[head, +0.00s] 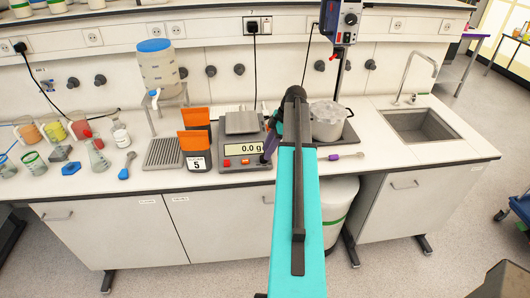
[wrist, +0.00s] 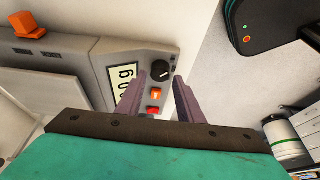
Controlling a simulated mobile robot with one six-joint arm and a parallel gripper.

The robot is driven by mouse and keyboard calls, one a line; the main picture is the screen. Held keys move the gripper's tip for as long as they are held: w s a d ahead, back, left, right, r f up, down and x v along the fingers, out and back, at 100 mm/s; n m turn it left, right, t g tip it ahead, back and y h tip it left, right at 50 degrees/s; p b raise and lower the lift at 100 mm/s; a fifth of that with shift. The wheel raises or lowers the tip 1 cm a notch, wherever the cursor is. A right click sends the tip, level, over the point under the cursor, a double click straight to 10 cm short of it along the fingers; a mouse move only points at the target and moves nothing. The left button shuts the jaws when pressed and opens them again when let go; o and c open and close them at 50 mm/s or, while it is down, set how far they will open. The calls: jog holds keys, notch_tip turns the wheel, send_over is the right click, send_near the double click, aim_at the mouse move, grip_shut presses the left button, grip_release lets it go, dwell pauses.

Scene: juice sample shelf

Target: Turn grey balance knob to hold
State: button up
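The balance (head: 242,164) stands on the bench, and its display (head: 246,149) reads 0.0 g. In the wrist view its front panel shows a round dark grey knob (wrist: 160,70) with a light pointer mark. Orange (wrist: 155,95) and red (wrist: 153,110) buttons lie beside the knob. My gripper (wrist: 159,80) is open, its two purple fingers pointing at the panel on either side of the knob. I cannot tell whether the fingertips touch it. In the head view, my gripper (head: 270,146) is at the balance's right end and hides the knob.
A pot (head: 326,124) on a dark hotplate stands just right of my arm. Left of the balance are orange holders (head: 195,140) and a sign with a 5 (head: 198,162). A purple-handled tool (head: 345,156) lies right of my arm, before the sink (head: 422,125).

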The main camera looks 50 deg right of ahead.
jog(key=shift+p+x, duration=0.4)
jog(key=shift+x, duration=0.95)
jog(key=c, duration=0.8)
